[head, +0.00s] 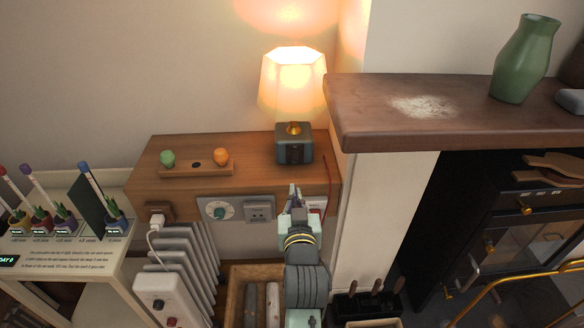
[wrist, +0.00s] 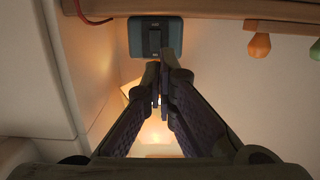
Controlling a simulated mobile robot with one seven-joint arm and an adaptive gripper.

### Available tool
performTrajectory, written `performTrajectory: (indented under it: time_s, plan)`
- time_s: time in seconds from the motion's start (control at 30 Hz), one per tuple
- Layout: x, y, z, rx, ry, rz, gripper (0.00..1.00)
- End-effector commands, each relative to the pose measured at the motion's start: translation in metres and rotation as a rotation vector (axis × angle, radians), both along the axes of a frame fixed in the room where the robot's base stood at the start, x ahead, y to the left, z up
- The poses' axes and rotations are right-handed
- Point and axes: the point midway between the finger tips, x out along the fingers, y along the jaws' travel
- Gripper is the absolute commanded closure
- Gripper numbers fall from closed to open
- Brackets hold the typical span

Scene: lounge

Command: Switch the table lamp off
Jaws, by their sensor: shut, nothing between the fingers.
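The table lamp stands lit on the wooden wall shelf, with a glowing faceted shade (head: 292,82) over a dark blue-grey block base (head: 294,150). The base also shows in the wrist view (wrist: 138,48), which is upside down, with a dark switch (wrist: 155,40) on its front face. My gripper (head: 294,192) is shut and empty, in front of and below the base in the head view. In the wrist view its fingertips (wrist: 158,76) appear just beside the base's edge, below the switch in the picture. I cannot tell whether they touch it.
The wooden shelf (head: 240,165) holds a rack with a green and an orange bulb-shaped piece (head: 221,156). A dial plate (head: 217,209) and sockets are under it. A brown mantel (head: 400,125) with a green vase (head: 524,60) juts out on the right. A radiator stands at lower left.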

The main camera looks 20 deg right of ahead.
Motion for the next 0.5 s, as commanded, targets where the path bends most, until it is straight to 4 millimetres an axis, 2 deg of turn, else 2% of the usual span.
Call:
performTrajectory:
  time_s: [0.1, 0.5]
  plan:
    - [0.006, -0.002, -0.007, -0.002, -0.006, -0.001, 1.0]
    - [0.026, -0.008, -0.01, -0.001, -0.007, -0.001, 1.0]
